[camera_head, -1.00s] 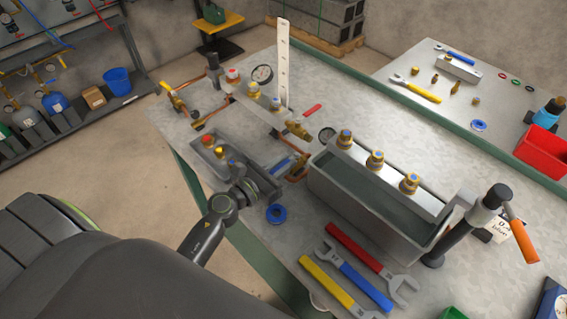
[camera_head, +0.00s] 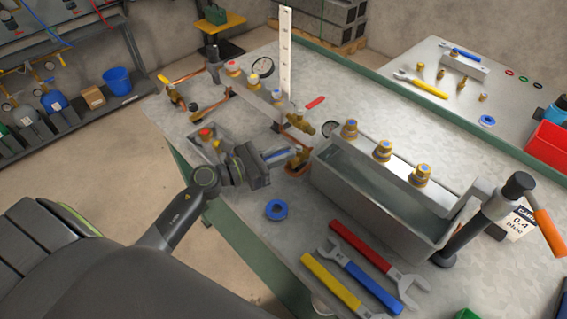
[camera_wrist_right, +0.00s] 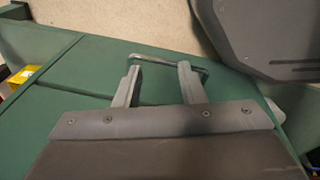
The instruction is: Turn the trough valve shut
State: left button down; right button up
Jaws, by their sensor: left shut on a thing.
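A valve with a brass body (camera_head: 298,160) and a blue lever (camera_head: 277,153) sits at the left end of the long grey water trough (camera_head: 365,208). My left gripper (camera_head: 272,160) is at this valve, shut on its blue lever. The fingers partly hide the lever, so its exact angle is hard to tell. My right gripper (camera_wrist_right: 158,85) shows in the right wrist view with its fingers apart and nothing between them. It is over a green panel with a dark bar handle (camera_wrist_right: 165,60) just beyond the fingertips.
A red-levered brass valve (camera_head: 304,124) stands behind the blue one. A small grey tray (camera_head: 205,133) with fittings is left of my left gripper. A blue ring (camera_head: 275,210) and red (camera_head: 365,245), blue and yellow wrenches lie in front. A black post with an orange handle (camera_head: 548,230) stands right.

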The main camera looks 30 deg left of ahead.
pick_arm(q)
jog(key=shift+w+a+f+m+g+h+b, duration=0.15)
jog(key=shift+m+g+h+b, duration=0.55)
jog(key=shift+b, duration=0.9)
jog(key=shift+w+a+f+m+g+h+b, duration=0.1)
jog(key=shift+w+a+m+g+h+b, duration=0.2)
jog(key=shift+m+g+h+b, duration=0.85)
jog(key=shift+w+a+f+m+g+h+b, duration=0.15)
jog(key=shift+g+h+b, duration=0.25)
jog(key=shift+b, duration=1.6)
jog(key=shift+w+g+b, duration=0.1)
jog(key=shift+g+b, duration=0.15)
jog(key=shift+b, duration=0.25)
jog(key=g+b, duration=0.1)
jog(key=m+h+b, duration=0.1)
jog(key=b, duration=0.1)
jog(key=shift+w+a+r+m+g, duration=0.2)
jog(key=shift+r+m+g, duration=0.1)
jog(key=shift+g, duration=0.1)
jog(key=shift+r, duration=0.1)
jog(key=c, duration=1.4)
grip_release()
jog(key=shift+r, duration=0.1)
